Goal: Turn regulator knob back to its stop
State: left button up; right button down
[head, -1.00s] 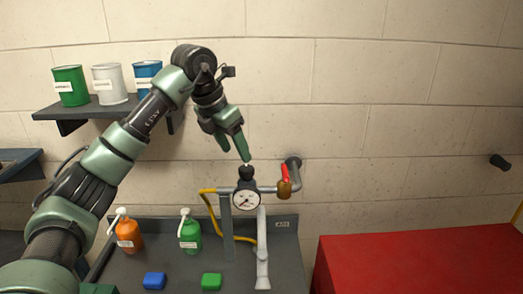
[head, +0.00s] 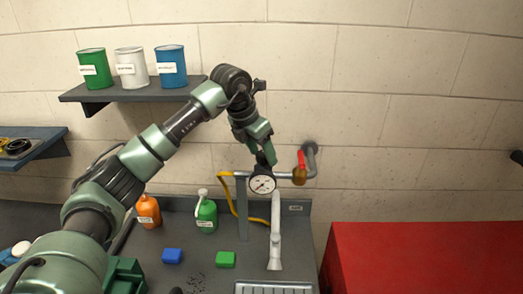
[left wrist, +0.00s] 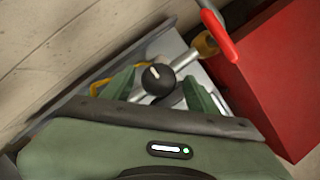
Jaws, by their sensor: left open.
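The regulator knob (left wrist: 158,77) is black with a pale pointer mark. In the left wrist view it sits between the two green fingers of my left gripper (left wrist: 160,88), with a gap showing on each side. In the head view the gripper (head: 267,152) is over the regulator from above and hides most of the knob. The gripper is open. The round white pressure gauge (head: 262,184) faces out just below the knob. My right gripper is not in view.
A red-handled brass valve (head: 300,172) stands on the pipe right of the regulator. A red cabinet (head: 420,255) is at right.

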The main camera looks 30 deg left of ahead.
pick_arm(q)
grip_shut()
